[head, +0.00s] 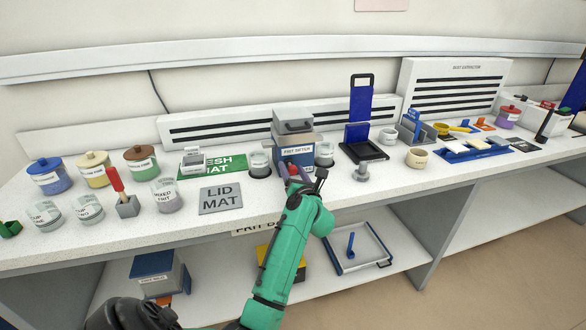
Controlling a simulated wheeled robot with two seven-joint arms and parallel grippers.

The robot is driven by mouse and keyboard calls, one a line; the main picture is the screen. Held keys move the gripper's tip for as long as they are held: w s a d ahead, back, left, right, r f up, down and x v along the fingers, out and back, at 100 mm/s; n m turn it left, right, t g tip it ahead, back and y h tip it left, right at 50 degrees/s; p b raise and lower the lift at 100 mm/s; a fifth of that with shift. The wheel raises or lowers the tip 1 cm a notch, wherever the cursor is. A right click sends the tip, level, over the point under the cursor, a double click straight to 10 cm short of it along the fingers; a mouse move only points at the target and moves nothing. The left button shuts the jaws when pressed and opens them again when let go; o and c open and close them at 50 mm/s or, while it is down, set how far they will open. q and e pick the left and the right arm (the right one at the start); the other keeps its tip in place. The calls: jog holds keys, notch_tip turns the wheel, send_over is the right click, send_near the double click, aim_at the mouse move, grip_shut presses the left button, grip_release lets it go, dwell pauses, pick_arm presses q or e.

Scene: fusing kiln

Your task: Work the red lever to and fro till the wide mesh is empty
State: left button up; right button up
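My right gripper is out of view.
Labelled jars (260,163) flank the sifter. A black tray with a blue upright (362,150) stands right. Lidded jars (94,169) crowd the left end. The bench's front strip is mostly clear.

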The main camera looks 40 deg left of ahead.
pick_arm(q)
grip_shut()
dwell(1.3)
